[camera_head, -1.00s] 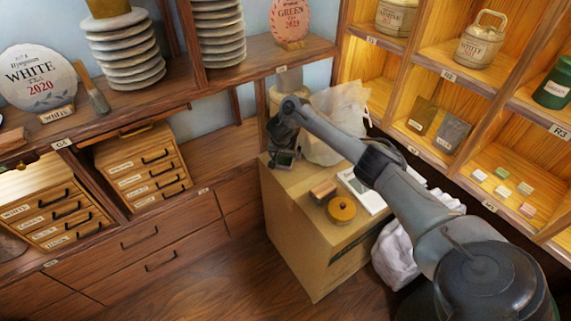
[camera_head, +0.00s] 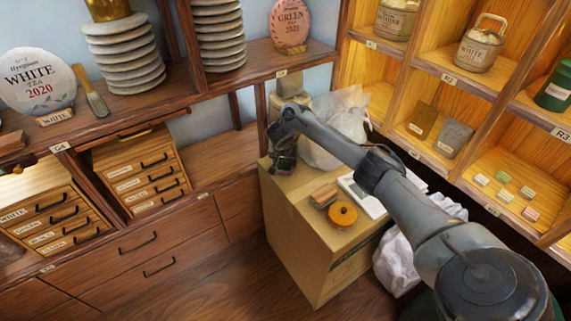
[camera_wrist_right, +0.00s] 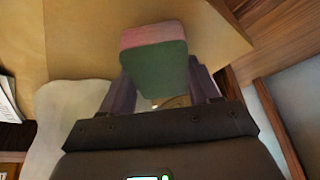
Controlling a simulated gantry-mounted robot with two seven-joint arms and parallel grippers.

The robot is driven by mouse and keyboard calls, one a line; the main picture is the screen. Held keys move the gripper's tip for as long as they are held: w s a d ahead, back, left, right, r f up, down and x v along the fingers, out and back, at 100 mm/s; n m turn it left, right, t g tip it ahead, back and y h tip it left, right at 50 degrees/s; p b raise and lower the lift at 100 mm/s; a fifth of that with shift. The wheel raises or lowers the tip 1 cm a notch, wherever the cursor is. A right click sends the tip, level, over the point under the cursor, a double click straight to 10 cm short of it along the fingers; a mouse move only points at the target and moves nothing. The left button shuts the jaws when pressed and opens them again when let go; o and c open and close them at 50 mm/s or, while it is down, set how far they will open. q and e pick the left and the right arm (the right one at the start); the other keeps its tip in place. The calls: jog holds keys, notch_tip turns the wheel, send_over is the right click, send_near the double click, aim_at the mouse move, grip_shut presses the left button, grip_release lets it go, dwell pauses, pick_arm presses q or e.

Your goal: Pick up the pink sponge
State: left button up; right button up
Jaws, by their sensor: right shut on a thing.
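The pink sponge (camera_wrist_right: 154,42), with a pink edge and a green face, is between the fingers of my right gripper (camera_wrist_right: 157,84) in the right wrist view. The gripper is shut on it. In the head view my right gripper (camera_head: 283,163) is over the back left corner of the cardboard box (camera_head: 306,228). The sponge is too small and too hidden there to make out clearly. I cannot tell whether it touches the box top. My left gripper is not in view.
On the box are an orange-yellow roll (camera_head: 342,215), a wooden block (camera_head: 324,195), a white scale (camera_head: 362,196) and a pale translucent bag (camera_head: 335,135). Lit shelves (camera_head: 425,90) stand to the right and dark wooden shelving to the left.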

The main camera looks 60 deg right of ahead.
aim_at(285, 162)
notch_tip(285, 162, up, 10)
jog(key=p, duration=0.6)
jog(key=o, duration=0.5)
jog(key=c, duration=0.3)
jog(key=shift+c, duration=0.2)
